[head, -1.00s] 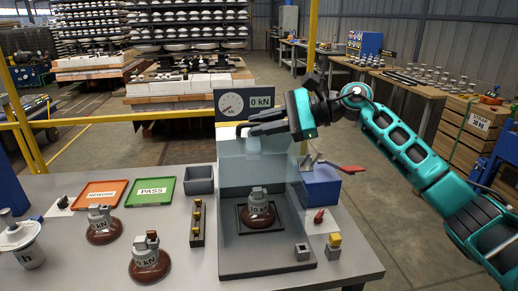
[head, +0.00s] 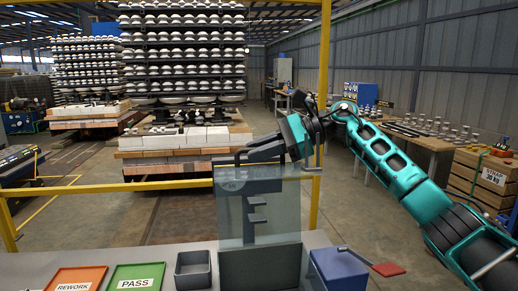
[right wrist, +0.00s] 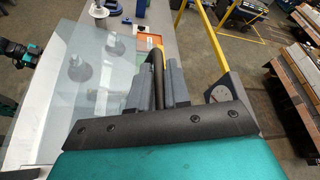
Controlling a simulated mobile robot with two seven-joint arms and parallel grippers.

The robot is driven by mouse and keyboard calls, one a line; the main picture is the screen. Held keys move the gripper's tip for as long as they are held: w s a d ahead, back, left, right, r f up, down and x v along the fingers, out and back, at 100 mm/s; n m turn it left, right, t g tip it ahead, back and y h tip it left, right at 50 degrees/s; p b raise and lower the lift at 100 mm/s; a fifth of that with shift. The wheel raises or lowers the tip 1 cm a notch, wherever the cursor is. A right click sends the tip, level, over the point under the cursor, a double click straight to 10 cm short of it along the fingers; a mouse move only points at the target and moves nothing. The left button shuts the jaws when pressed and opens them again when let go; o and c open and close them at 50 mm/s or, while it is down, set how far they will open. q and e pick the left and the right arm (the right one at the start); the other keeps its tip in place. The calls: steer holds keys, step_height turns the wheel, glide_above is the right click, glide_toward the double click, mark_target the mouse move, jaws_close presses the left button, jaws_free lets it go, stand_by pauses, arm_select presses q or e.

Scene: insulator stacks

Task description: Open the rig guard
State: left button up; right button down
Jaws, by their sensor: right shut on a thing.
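The rig guard (head: 275,215) is a clear panel standing upright above the dark rig base (head: 260,268) in the head view. My right gripper (head: 255,153) is at the guard's top edge, shut on its dark handle. In the right wrist view the fingers (right wrist: 165,88) close around the dark handle bar (right wrist: 155,65), with the clear guard (right wrist: 95,75) to their left.
The orange REWORK tray (head: 78,280), green PASS tray (head: 136,278) and grey bin (head: 193,270) lie left of the rig. A blue box (head: 338,270) with a red lever (head: 388,269) is at its right. A yellow frame post (head: 322,110) stands behind my right gripper.

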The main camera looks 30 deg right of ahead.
steer(key=shift+m+g, duration=0.8)
steer(key=shift+m, duration=0.1)
steer(key=shift+w+d+f, duration=0.25)
steer(key=shift+w, duration=0.6)
steer(key=shift+w+d+f, duration=0.2)
steer(key=shift+w+f, duration=0.1)
steer(key=shift+w, duration=0.5)
steer(key=shift+w+d+f, duration=0.25)
steer(key=shift+w, duration=0.6)
steer(key=shift+f, duration=0.1)
steer(key=c, duration=1.2)
jaws_free()
steer(key=shift+w, duration=0.1)
steer(key=shift+o, duration=0.2)
steer(key=v, duration=1.3)
steer(key=shift+p, duration=0.3)
